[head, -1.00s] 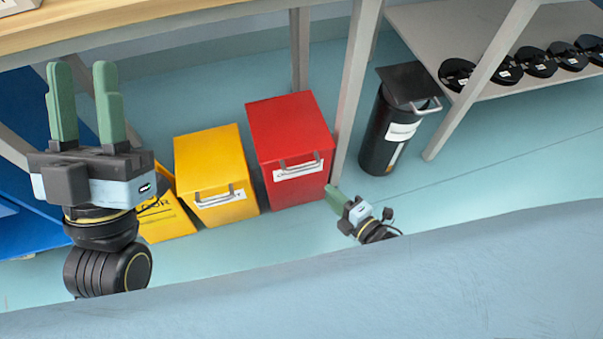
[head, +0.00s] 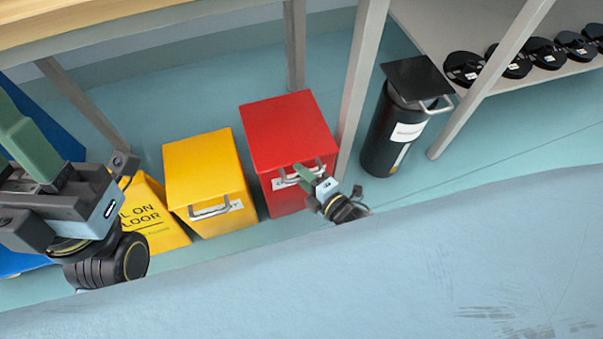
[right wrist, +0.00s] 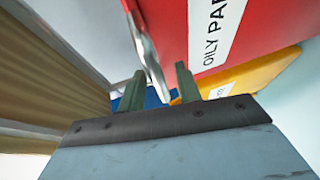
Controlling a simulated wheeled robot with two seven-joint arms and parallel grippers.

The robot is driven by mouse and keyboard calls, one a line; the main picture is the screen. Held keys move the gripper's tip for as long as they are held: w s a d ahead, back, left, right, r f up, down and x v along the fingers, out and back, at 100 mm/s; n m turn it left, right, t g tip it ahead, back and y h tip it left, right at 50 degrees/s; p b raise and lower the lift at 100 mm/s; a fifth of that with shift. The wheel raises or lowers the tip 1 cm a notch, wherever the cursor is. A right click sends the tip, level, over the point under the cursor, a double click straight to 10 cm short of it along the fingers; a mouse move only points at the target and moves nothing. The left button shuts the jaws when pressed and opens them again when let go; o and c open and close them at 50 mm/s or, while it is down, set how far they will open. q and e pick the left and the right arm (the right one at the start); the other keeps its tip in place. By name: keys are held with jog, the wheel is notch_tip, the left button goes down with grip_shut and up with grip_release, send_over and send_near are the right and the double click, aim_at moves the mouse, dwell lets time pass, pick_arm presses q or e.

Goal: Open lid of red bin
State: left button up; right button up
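The red bin (head: 288,130) stands on the floor with its flat lid down and a metal handle (head: 285,178) on its front. My right gripper (head: 299,172) is at this handle in the head view and covers part of it. In the right wrist view the two green fingers (right wrist: 160,85) are apart, with the handle bar (right wrist: 147,50) between them; I cannot tell whether they touch it. The red wall and its label (right wrist: 222,35) show beyond. My left gripper (head: 20,140) is at the left edge, partly cut off, fingers apart and empty.
A yellow bin (head: 205,170) and a yellow floor sign (head: 150,215) stand left of the red bin. A table leg (head: 355,90) rises close on its right, then a black canister (head: 393,130). A wooden tabletop (head: 80,20) overhangs at upper left.

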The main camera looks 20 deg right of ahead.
jog(key=shift+c, duration=0.3)
grip_shut()
jog(key=shift+r, duration=0.1)
